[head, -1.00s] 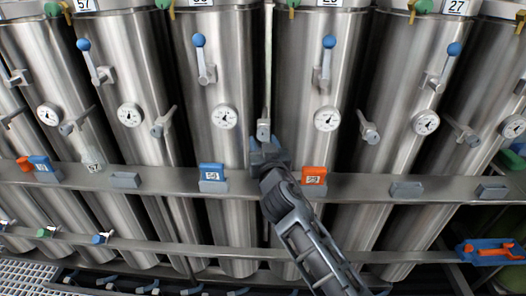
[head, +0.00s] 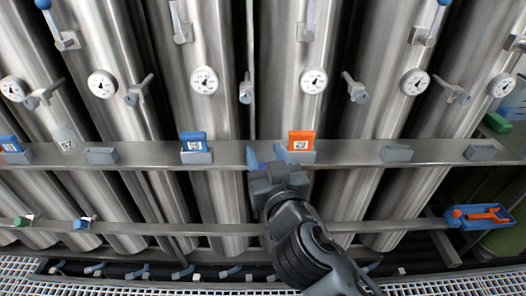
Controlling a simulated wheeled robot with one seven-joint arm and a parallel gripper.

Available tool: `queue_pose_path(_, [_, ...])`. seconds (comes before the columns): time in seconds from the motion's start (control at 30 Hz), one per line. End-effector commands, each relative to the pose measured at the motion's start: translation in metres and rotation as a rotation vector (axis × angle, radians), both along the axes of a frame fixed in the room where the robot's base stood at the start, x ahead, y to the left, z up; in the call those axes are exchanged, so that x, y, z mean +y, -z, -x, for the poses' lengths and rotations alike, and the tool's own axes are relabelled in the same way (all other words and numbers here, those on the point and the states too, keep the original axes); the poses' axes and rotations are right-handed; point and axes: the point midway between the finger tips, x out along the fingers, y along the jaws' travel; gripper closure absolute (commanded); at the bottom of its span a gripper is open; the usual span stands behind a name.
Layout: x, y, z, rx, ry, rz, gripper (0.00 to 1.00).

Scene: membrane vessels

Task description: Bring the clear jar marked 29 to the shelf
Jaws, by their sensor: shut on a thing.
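My gripper (head: 267,155) is in front of the long steel shelf rail (head: 350,154), between the blue-topped block (head: 194,141) and the orange-topped block (head: 301,140). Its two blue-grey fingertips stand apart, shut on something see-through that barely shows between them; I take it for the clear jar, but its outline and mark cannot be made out. I cannot tell whether it touches the rail. Another clear jar (head: 67,138) stands on the rail at the left; its label is too small to read here.
Tall steel vessels (head: 219,100) with gauges (head: 204,80) and outlet taps (head: 245,90) stand behind the rail. Empty grey blocks (head: 397,153) sit along it. A lower pipe (head: 160,230) carries small valves. A blue holder with an orange tool (head: 482,216) is at the right.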

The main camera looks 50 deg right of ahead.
Motion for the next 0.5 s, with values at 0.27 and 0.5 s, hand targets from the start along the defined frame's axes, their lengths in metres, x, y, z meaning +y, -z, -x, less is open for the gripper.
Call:
queue_pose_path(0.27, [-0.0001,-0.0007,-0.0001,-0.001,0.0,0.001,0.86])
queue_pose_path(0.5, [-0.0002,-0.0067,-0.0002,-0.001,0.0,0.001,0.86])
